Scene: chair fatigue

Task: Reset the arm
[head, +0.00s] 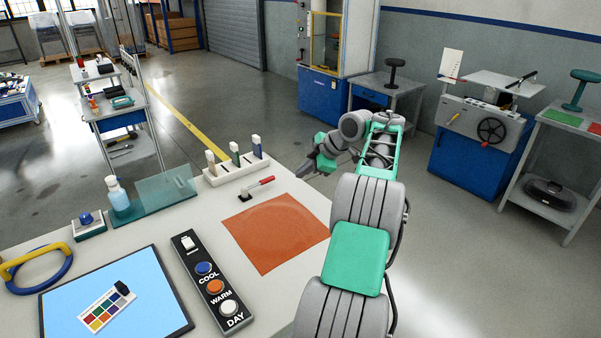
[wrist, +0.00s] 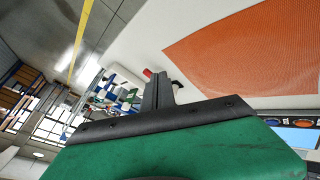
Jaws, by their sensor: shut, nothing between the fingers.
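My gripper (head: 305,170) is at the end of my grey and green arm, beyond the table's right edge in the head view. It points to the left and is empty. In the wrist view my gripper (wrist: 158,82) shows its dark fingers together, shut on nothing. An orange mat (head: 275,232) lies on the table to the left of my arm, and it also fills the upper right of the wrist view (wrist: 250,50). A small lever with a red handle (head: 258,187) stands on the table behind the mat, left of my gripper.
The white table (head: 185,225) also bears a holder with several upright pieces (head: 237,172), a spray bottle (head: 118,196), a button panel (head: 211,279) and a blue panel (head: 150,296). Blue machine cabinets (head: 465,150) stand at the right. Floor (head: 440,235) is open right of my arm.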

